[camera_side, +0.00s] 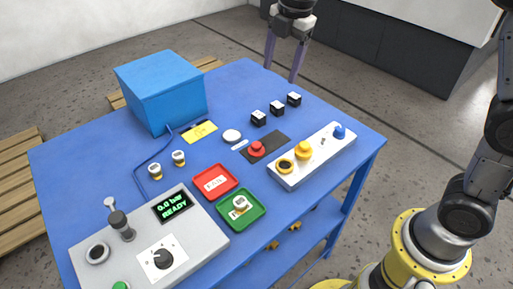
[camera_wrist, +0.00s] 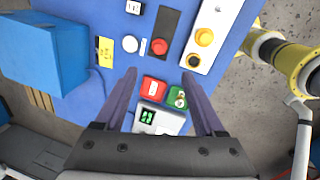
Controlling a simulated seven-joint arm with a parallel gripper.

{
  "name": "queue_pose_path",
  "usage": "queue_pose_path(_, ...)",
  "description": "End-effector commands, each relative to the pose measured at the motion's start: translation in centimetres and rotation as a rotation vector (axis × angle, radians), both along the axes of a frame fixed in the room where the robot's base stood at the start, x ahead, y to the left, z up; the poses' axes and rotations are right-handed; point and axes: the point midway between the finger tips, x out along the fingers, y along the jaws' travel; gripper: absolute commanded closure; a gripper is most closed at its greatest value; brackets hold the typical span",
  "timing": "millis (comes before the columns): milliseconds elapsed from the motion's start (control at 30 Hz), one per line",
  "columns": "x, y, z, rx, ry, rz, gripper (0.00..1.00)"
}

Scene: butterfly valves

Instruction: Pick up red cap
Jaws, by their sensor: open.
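A round red cap (camera_side: 257,149) sits on a dark mat (camera_side: 272,140) near the middle of the blue table; in the wrist view the red cap (camera_wrist: 159,46) shows near the top centre, beyond the fingertips. My gripper (camera_side: 281,73) is raised at the table's far edge in the side view, well apart from the cap. Its two purple-grey fingers are spread with nothing between them; they also show in the wrist view (camera_wrist: 160,73).
A white block (camera_side: 322,149) beside the mat carries a yellow knob (camera_side: 303,150) and a blue cap (camera_side: 339,132). Small black cubes (camera_side: 277,108) stand behind. A red tray (camera_side: 214,182), green tray (camera_side: 256,215), control panel (camera_side: 190,238) and blue box (camera_side: 160,90) occupy the rest.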

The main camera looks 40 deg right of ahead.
Motion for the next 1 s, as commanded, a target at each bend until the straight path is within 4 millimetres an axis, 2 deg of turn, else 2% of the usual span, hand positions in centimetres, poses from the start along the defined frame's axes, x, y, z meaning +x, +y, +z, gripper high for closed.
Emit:
queue_pose_path(33,1.6,0.8,-1.9,-0.008,0.034,0.030,0.29)
queue_pose_path(100,3.0,1.7,-4.0,-0.014,0.071,0.048,0.29)
queue_pose_path(200,4.2,2.7,-6.7,-0.021,0.114,0.062,0.29)
queue_pose_path(300,4.3,3.2,-8.9,-0.029,0.157,0.072,0.29)
queue_pose_path(533,4.2,3.6,-11.7,-0.033,0.179,0.079,0.29)
queue_pose_path(800,4.1,3.6,-16.6,-0.033,0.178,0.078,0.29)
queue_pose_path(1000,4.2,3.5,-18.3,-0.032,0.175,0.077,0.29)
